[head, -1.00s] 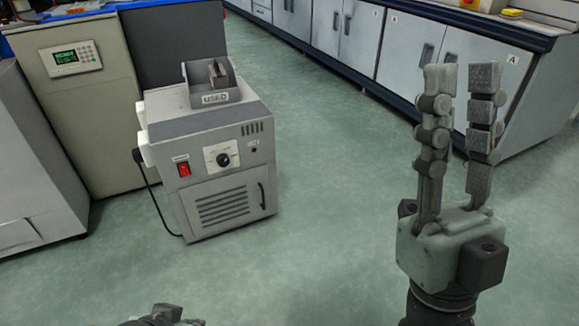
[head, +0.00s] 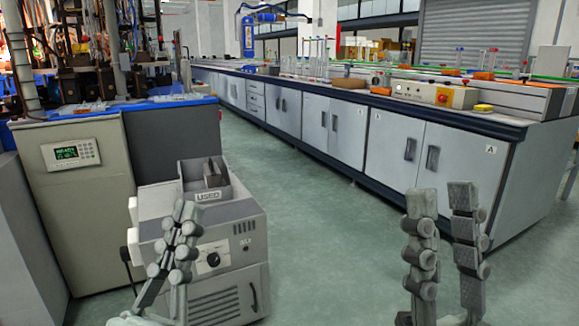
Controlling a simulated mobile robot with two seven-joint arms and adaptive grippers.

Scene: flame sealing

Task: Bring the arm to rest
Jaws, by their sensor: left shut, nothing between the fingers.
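My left gripper (head: 187,212) points upward at the lower left, in front of the grey cabinet with the USED tray. Its fingers are together and hold nothing. My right gripper (head: 443,195) stands upright at the lower right over the floor. Its two fingers are apart with an empty gap between them. The lower parts of both grippers are cut off by the bottom edge.
The grey cabinet (head: 230,285) carries the open tray marked USED (head: 215,200). A beige machine with a green display (head: 68,152) stands behind it at the left. A long lab bench (head: 330,125) runs along the back and right. Green floor (head: 330,235) between is clear.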

